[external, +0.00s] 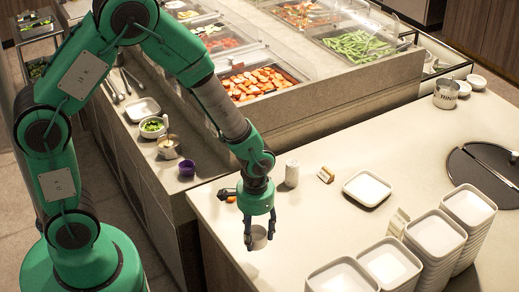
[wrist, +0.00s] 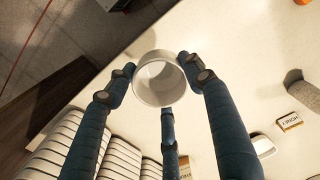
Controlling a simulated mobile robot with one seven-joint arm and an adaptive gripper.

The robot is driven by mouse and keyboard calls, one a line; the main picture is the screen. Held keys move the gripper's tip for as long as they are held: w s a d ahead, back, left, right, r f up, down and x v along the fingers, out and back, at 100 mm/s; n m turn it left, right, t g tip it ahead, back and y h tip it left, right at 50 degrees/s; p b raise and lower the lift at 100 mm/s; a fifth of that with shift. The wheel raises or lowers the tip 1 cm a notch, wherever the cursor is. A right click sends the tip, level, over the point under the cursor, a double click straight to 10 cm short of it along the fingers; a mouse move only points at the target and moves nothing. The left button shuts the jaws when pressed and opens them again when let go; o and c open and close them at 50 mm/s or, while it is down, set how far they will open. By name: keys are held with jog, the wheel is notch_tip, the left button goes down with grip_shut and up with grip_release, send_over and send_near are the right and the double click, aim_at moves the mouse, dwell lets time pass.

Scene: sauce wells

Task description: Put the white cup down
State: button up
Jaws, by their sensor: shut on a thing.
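The white cup (wrist: 160,80) sits between the fingers of my gripper (wrist: 160,88) in the wrist view, with its open rim toward the camera. The fingers press on its sides. In the external view my gripper (external: 260,238) points down near the counter's left front edge, and the cup (external: 258,238) shows between its fingers. The pale counter (external: 315,225) lies beneath. I cannot tell whether the cup's base touches it.
Stacks of square white bowls (external: 388,262) stand at the front right. A square white dish (external: 367,188), a white cylinder (external: 292,173) and a small label block (external: 326,174) stand behind. The counter between them is clear. Food wells (external: 258,82) line the back.

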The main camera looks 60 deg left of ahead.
jog(key=w+a+r, duration=0.1)
jog(key=w+a, duration=0.1)
jog(key=w, duration=0.5)
jog(key=w+a+r, duration=0.1)
jog(key=w+a, duration=0.2)
jog(key=w, duration=0.4)
jog(key=w+a+m+p, duration=0.2)
jog(key=w+a+p, duration=0.1)
jog(key=w+a, duration=2.1)
jog(key=shift+w+a+r, duration=0.4)
jog(key=shift+w+r, duration=0.05)
jog(key=shift+w, duration=0.95)
jog(key=shift+f, duration=0.15)
jog(key=shift+f, duration=3)
jog(key=shift+f, duration=0.1)
jog(key=shift+f, duration=1.8)
jog(key=shift+f, duration=0.1)
